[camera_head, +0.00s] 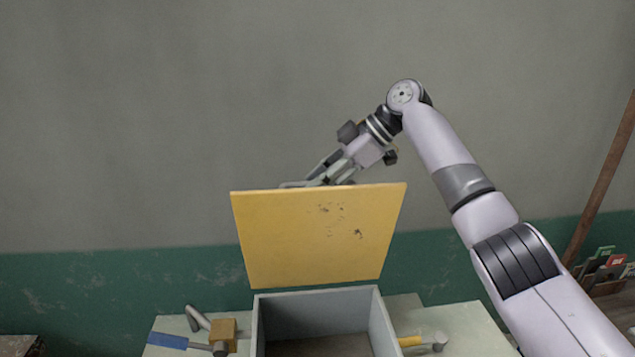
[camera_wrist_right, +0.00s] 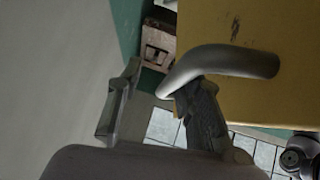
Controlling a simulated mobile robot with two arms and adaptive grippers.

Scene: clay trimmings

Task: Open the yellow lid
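The yellow lid (camera_head: 318,235) stands nearly upright at the back of a grey open box (camera_head: 318,298). Its inner face, with dark scuffs, faces the head camera. My right gripper (camera_head: 318,174) is at the lid's top edge, partly hidden behind it. In the right wrist view the lid (camera_wrist_right: 270,100) carries a curved grey handle (camera_wrist_right: 225,62). My right gripper (camera_wrist_right: 158,82) has its fingers spread apart. One finger is close to or under the handle; I cannot tell whether they touch. My left gripper is not in view.
The box stands on a pale table (camera_head: 460,318). A blue-handled tool (camera_head: 168,340) and a wooden mallet (camera_head: 222,333) lie left of it. A yellow-handled hammer (camera_head: 425,341) lies right. A wall (camera_head: 150,130) is behind.

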